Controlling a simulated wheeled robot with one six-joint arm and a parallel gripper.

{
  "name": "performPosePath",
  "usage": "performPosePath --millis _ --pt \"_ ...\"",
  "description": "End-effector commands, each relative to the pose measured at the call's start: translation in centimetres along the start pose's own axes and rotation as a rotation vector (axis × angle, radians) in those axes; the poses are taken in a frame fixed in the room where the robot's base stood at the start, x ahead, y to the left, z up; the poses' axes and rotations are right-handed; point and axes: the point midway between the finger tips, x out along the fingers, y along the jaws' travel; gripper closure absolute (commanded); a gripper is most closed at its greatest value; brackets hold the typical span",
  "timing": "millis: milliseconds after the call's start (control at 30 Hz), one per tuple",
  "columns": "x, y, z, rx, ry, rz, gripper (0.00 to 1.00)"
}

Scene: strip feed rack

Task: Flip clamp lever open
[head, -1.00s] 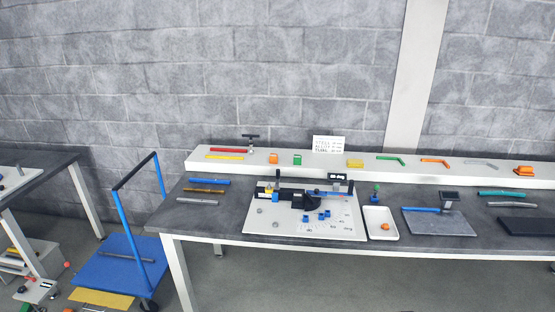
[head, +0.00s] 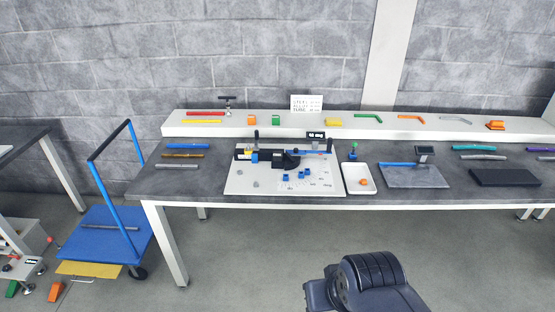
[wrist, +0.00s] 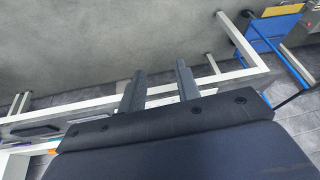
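The clamping fixture (head: 272,154) stands on a white board (head: 245,182) on the bench, at the middle of the head view. It has a dark body, a blue bar toward the right and an upright dark handle (head: 256,138) at its left, which may be the clamp lever. It is too small to tell how the clamp sits. My gripper (wrist: 160,88) shows in the wrist view with its two grey fingers apart and nothing between them. It is well away from the fixture. In the head view only part of my arm shows at the bottom; the gripper is hidden.
The grey bench (head: 215,165) has a raised white shelf (head: 350,128) with coloured strips. A white tray (head: 351,188) and a grey plate (head: 430,180) lie right of the board. A blue cart (head: 105,235) stands left. The floor before the bench looks clear.

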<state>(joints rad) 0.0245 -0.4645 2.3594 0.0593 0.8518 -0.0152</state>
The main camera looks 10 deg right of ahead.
Motion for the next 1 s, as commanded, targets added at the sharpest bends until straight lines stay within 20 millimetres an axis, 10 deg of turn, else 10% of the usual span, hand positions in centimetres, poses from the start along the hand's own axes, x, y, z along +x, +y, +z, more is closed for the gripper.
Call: performPosePath --millis 367,600,1000 --pt "8.8 1.4 -8.1 0.13 0.003 -0.157 1.0" --pt "14.3 4.7 -14.5 0.198 0.062 -0.273 1.0" --pt "16.2 6.8 -17.7 0.221 0.11 -0.327 1.0"
